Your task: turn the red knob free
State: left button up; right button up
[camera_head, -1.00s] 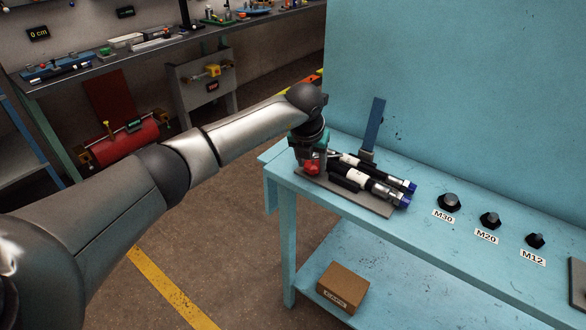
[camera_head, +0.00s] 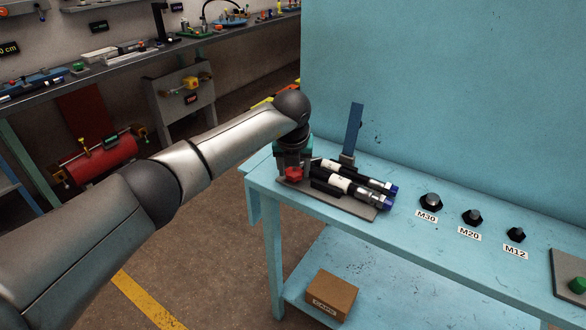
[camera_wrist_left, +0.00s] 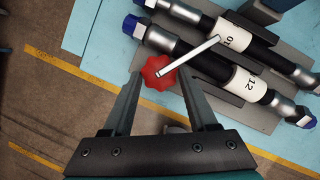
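The red knob (camera_head: 293,174) is a lobed star shape at the near left end of the hose plate on the blue bench. In the left wrist view the red knob (camera_wrist_left: 156,73) lies between the fingertips of my left gripper (camera_wrist_left: 162,75). The fingers stand apart, one on each side, with a small gap visible to the right; I cannot tell whether the left finger touches it. A thin silver rod (camera_wrist_left: 188,56) runs from the knob over the hoses. In the head view my left gripper (camera_head: 292,164) is above the knob. My right gripper is not in view.
Two black hoses with white labels (camera_head: 340,182) and blue end caps lie on the grey plate (camera_head: 360,209). A blue upright (camera_head: 353,130) stands behind them. Fittings labelled M30 (camera_head: 431,201), M20 and M12 sit to the right. A cardboard box (camera_head: 331,294) is on the lower shelf.

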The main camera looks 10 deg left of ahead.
pick_arm(q)
jog(key=shift+o, duration=0.4)
jog(key=shift+r, duration=0.25)
jog(key=p+v, duration=0.2)
jog(key=v, duration=1.2)
jog(key=shift+s+r+p, duration=0.15)
jog(key=shift+r+p, duration=0.2)
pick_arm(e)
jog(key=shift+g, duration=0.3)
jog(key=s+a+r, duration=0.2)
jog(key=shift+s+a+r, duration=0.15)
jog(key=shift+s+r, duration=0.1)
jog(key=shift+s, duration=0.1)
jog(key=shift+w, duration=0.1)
